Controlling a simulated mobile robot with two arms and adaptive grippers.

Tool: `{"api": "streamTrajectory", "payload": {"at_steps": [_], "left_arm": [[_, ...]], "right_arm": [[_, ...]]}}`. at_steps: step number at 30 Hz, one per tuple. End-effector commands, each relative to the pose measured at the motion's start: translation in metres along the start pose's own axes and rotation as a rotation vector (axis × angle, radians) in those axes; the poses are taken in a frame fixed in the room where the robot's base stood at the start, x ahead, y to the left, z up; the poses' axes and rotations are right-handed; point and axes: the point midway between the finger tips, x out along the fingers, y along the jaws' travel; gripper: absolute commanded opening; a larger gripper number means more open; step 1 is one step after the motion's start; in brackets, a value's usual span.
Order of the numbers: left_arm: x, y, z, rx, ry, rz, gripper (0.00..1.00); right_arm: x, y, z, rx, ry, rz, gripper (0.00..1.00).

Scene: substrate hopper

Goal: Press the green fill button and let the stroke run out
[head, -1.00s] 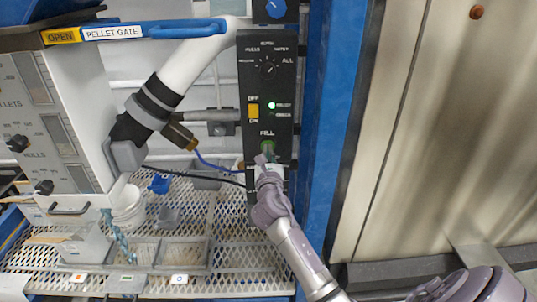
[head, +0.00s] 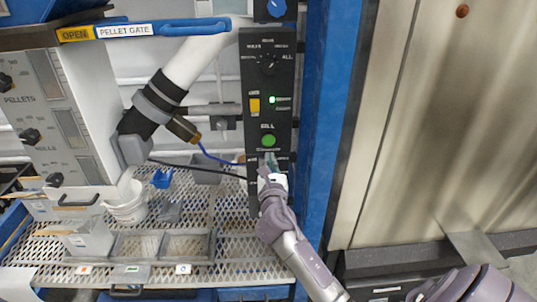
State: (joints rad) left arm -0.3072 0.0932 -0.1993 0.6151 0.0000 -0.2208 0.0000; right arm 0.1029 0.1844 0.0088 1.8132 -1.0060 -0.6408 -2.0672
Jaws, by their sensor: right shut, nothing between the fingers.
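The green fill button (head: 268,141) is on the black control panel (head: 257,120), under the word FILL, and shows in full. My right gripper (head: 268,160) is shut and empty. Its fingertips are just below the button in the picture, over the lower part of the panel; the gap in depth cannot be told. A small green light (head: 272,100) is lit on the panel beside a yellow switch (head: 254,105). My left gripper is not in view.
A dial (head: 268,63) is at the panel's top. The blue pellet gate handle (head: 190,27) is at upper left. A white pipe with a grey-black outlet (head: 133,150) hangs over a mesh shelf (head: 230,250) holding grey trays (head: 187,244). A blue post (head: 328,120) stands right of the panel.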

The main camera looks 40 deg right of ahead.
Motion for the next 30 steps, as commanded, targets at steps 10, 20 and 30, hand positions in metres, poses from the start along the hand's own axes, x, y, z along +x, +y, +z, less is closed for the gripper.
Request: {"api": "streamTrajectory", "payload": {"at_steps": [10,20,30], "left_arm": [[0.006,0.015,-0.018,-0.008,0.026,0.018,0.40],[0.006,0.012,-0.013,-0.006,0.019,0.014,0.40],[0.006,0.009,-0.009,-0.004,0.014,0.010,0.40]], "right_arm": [[-0.054,0.001,-0.001,0.001,0.001,0.002,0.00],[-0.063,0.001,0.000,0.001,0.001,0.001,0.00],[-0.063,0.001,0.000,0.001,0.001,0.001,0.00]]}}
